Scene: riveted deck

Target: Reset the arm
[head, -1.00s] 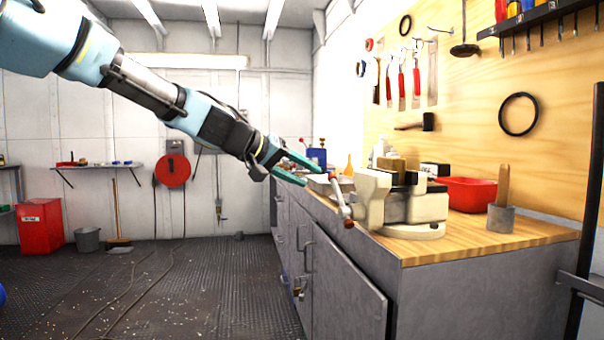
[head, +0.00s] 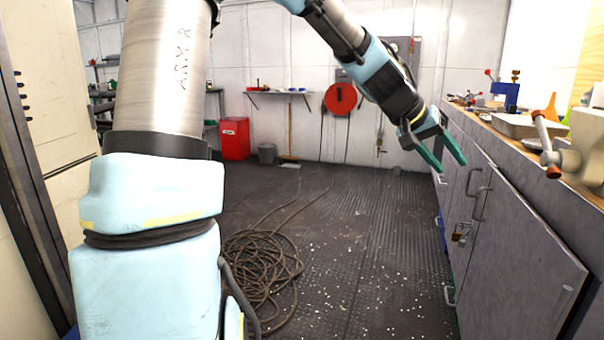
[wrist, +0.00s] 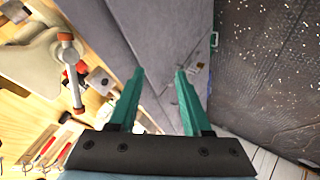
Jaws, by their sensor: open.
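My gripper (head: 447,158) has green fingers that stand apart with nothing between them. In the head view it hangs in front of the grey cabinet (head: 517,245), left of the bench edge and pointing down to the right. In the wrist view the open fingers (wrist: 158,88) show against the grey cabinet side, with the bench top on the left and the floor on the right. My arm reaches down from the top of the head view, and my light-blue links fill the left of it.
The wooden bench holds a vise (head: 588,140), a grey tray (head: 520,125) and an orange funnel (head: 551,108). A coiled rope (head: 262,262) lies on the dark floor. A red bin (head: 235,138) and a bucket (head: 267,153) stand at the back. The floor between rope and cabinet is open, with white specks.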

